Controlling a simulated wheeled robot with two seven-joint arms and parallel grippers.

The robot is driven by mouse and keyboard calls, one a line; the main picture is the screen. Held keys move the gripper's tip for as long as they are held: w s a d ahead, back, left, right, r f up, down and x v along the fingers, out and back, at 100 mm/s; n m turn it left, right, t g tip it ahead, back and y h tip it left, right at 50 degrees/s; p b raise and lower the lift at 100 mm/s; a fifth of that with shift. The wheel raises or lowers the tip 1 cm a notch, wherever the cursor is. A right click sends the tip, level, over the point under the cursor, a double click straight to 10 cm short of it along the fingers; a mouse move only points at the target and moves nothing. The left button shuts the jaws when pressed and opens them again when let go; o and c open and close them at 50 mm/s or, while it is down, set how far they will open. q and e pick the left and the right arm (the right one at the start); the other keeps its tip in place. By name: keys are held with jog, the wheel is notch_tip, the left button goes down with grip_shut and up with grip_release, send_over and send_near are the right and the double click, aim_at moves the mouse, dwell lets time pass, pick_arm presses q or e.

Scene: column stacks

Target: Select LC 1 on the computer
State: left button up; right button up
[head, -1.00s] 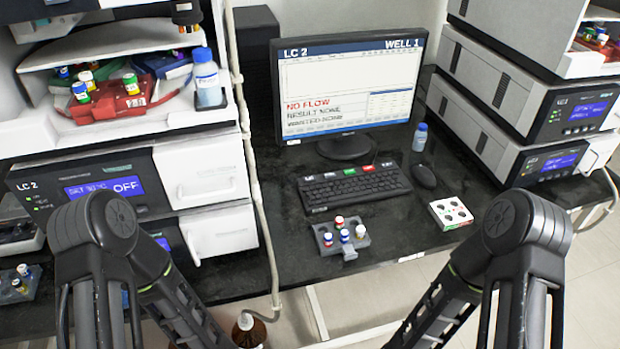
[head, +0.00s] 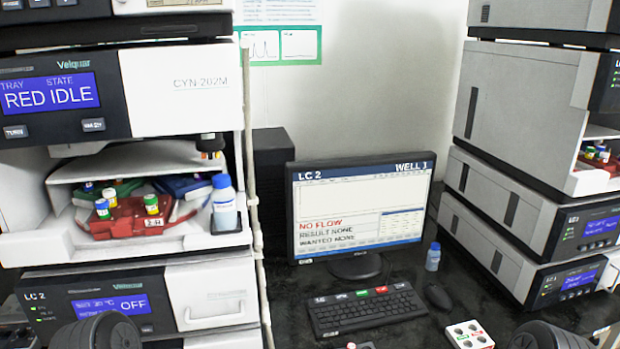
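The computer monitor (head: 360,208) stands on the dark bench and its screen reads "LC 2", "WELL 1", "NO FLOW", "RESULT NONE" and "WANTED NONE". The black keyboard (head: 366,309) lies in front of it, with several coloured, labelled keys along its back edge; one black key at the left end seems to read "LC". The mouse (head: 438,296) is to its right. Only upper parts of my two arms show at the bottom edge. Both grippers are out of the picture.
A left instrument stack has a "RED IDLE" display (head: 48,95), an open bay with a red vial tray (head: 130,218) and a bottle (head: 224,204), and an LC 2 unit (head: 110,305) reading "OFF". Right stack units (head: 530,205) flank the bench. A small bottle (head: 433,257) and white block (head: 469,335) are near the mouse.

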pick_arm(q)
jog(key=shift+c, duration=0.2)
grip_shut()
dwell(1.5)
